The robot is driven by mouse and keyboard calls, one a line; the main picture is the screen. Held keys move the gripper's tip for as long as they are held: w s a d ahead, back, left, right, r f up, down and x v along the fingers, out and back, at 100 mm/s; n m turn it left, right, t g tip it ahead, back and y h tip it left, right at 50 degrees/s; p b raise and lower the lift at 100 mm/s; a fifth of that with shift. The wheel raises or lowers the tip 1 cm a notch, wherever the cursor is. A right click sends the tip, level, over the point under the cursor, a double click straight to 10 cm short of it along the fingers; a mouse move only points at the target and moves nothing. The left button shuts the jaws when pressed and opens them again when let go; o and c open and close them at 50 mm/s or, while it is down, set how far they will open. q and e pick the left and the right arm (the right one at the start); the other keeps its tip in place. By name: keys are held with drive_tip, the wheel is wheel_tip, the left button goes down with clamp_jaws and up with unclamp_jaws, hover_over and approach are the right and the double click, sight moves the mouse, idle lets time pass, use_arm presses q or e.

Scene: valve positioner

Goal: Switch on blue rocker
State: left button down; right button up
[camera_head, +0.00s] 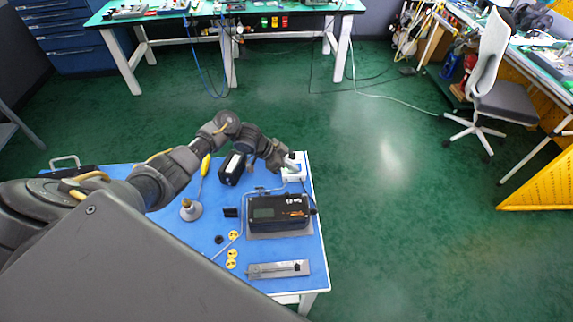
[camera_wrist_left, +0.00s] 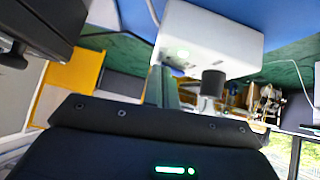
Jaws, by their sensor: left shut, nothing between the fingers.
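A small white box (camera_head: 297,176) stands at the far right corner of the blue-topped table. It also fills the upper middle of the left wrist view (camera_wrist_left: 222,38), with a faint green glow on its face and a dark cylindrical part (camera_wrist_left: 213,83) beside its lower edge. My left gripper (camera_head: 287,164) is shut and empty, right at the box; whether it touches the box I cannot tell. My right gripper is not in view.
A black device with a display (camera_head: 279,214) sits on the table nearer to me. A black box (camera_head: 232,168), a grey cone-shaped part (camera_head: 190,209), yellow discs (camera_head: 232,254) and a metal plate (camera_head: 278,269) lie around.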

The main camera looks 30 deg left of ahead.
use_arm(q)
drive_tip(key=shift+w+a+r, duration=0.1)
drive_tip(key=shift+w, duration=0.3)
drive_tip(key=shift+w+a+r+b, duration=0.1)
drive_tip(key=shift+w+a+b, duration=0.15)
drive_tip(key=shift+w+b, duration=0.15)
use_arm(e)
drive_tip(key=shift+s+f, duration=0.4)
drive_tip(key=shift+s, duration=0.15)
use_arm(q)
drive_tip(key=shift+s+r, duration=0.1)
drive_tip(key=shift+r, duration=0.1)
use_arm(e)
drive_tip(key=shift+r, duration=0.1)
use_arm(q)
drive_tip(key=r+p, duration=0.4)
drive_tip(key=p, duration=0.1)
drive_tip(key=shift+s+d+r, duration=0.1)
drive_tip(key=shift+s+r, duration=0.1)
drive_tip(key=shift+r, duration=0.2)
drive_tip(key=shift+s+a+b, duration=0.5)
drive_tip(key=shift+a+b, duration=0.05)
drive_tip(key=s+b+v, duration=0.1)
drive_tip(key=v, duration=0.7)
drive_tip(key=shift+d, duration=0.4)
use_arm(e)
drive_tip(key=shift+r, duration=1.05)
use_arm(q)
drive_tip(key=shift+r, duration=0.15)
